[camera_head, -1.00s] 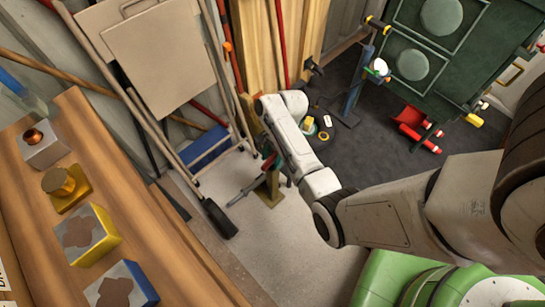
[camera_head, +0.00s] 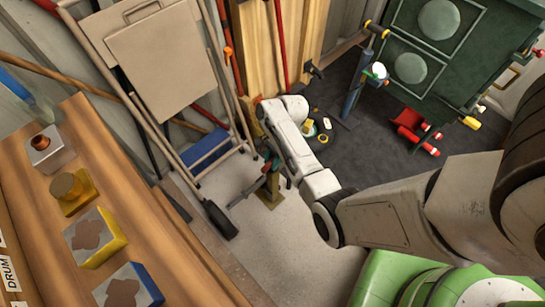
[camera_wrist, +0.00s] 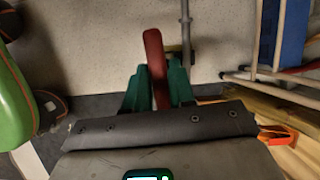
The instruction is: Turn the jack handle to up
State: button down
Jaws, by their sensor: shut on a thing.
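The jack (camera_head: 271,196) stands on the pale floor in the head view, with a yellowish base and a grey bar (camera_head: 246,192) reaching left from it. My gripper (camera_head: 270,164) is beside its top, partly hidden by my own arm. In the wrist view, a red handle (camera_wrist: 154,55) runs between the green fingers of my gripper (camera_wrist: 157,88), which is shut on it. The handle's lower end is hidden behind the dark gripper body. The jack's grey bar (camera_wrist: 186,30) shows just right of the fingers.
Folded chairs (camera_head: 165,50) lean left of the jack, with a blue-and-grey step (camera_head: 207,150) and a black-ended tool (camera_head: 220,219) near it. A wooden bench (camera_head: 150,225) with several blocks fills the left. A dark green cabinet (camera_head: 450,50) stands back right. Floor in front is clear.

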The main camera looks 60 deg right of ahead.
jog(key=shift+r+m+p, duration=0.25)
jog(key=shift+m+p, duration=0.15)
jog(key=shift+p, duration=0.4)
jog(key=shift+f, duration=0.25)
jog(key=c, duration=1)
grip_release()
jog(key=shift+c, duration=0.2)
jog(key=p+v, duration=0.4)
jog(key=v, duration=0.7)
jog(key=shift+s, duration=0.15)
jog(key=shift+f, duration=0.1)
